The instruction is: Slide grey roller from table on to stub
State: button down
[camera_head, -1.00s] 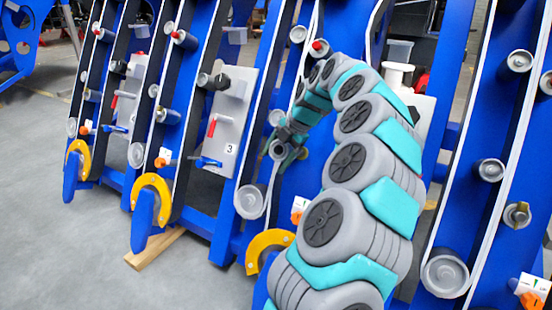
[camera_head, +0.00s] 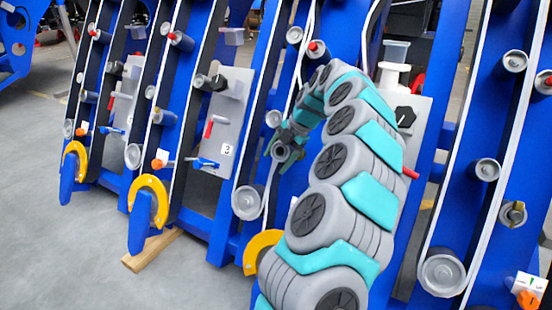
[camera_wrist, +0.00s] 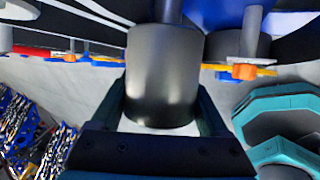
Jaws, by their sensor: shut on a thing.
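My gripper (camera_head: 289,142) is shut on a grey roller (camera_head: 278,151) near the blue frame beyond my arm. In the wrist view the roller (camera_wrist: 162,75) is a smooth dark grey cylinder between the two fingers. A narrower dark rod (camera_wrist: 168,10), which looks like the stub, lines up with the roller's far end. I cannot tell whether it enters the roller or only stands behind it. In the head view the roller is small, with a dark hole in its visible end, and my arm hides much around it.
Blue frames with black and white belts and fixed grey rollers (camera_head: 247,202) stand on both sides. A plate marked 3 (camera_head: 226,149) is left of my gripper. Another plate with a black knob (camera_head: 404,117) is behind my arm. The grey floor (camera_head: 60,250) at left is open.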

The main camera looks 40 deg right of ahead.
jog(key=shift+w+d+f, duration=0.3)
jog(key=shift+d+f, duration=0.15)
jog(key=shift+d, duration=0.25)
jog(key=shift+w+d+f, duration=0.3)
jog(key=shift+d+f, duration=0.1)
jog(key=shift+d, duration=0.3)
grip_release()
jog(key=shift+r, duration=0.1)
jog(key=v, duration=0.7)
jog(key=shift+s+d+r+p, duration=0.2)
jog(key=shift+r+p, duration=0.1)
jog(key=shift+p, duration=0.1)
jog(key=shift+a, duration=0.15)
